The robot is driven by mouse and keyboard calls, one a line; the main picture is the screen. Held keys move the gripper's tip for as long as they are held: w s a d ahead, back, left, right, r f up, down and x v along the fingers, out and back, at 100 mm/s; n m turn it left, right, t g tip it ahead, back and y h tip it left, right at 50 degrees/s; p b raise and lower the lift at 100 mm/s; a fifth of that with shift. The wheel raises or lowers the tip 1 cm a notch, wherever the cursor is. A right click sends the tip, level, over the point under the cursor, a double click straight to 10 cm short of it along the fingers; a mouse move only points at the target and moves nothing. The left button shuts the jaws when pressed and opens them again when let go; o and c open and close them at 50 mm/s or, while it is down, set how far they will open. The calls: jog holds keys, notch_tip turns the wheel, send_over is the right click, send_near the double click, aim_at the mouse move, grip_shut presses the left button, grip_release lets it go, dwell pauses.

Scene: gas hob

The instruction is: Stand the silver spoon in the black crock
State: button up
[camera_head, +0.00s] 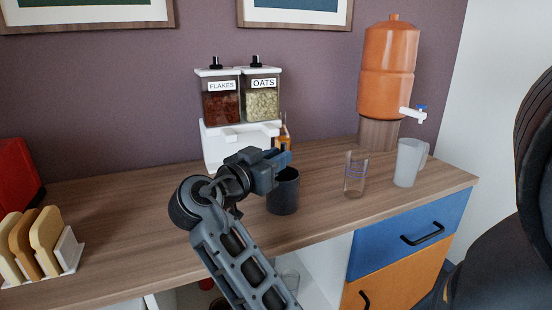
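The black crock (284,196) stands on the wooden counter near the middle of the head view. It is a dark, upright cylinder, and my gripper hides part of its rim. My gripper (281,157) is at the crock's upper left in the picture, its end overlapping the top of the crock. I cannot tell whether it touches the crock or is above or in front of it. The fingers are small and dark against the dispenser, so their opening does not show. I cannot make out the silver spoon; the gripper or crock may hide it.
A white dispenser (213,140) with flakes and oats stands behind my gripper, an amber object beside it. To the right are a clear glass (356,178), a frosted jug (408,163) and an orange water dispenser (388,75). A toast rack (68,250) stands left; the counter (130,215) between is clear.

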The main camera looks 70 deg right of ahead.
jog(key=o, duration=0.4)
jog(key=shift+c, duration=0.2)
jog(key=v, duration=0.7)
jog(key=shift+w+a+b, duration=0.15)
jog(key=shift+a+b, duration=0.2)
dwell(0.6)
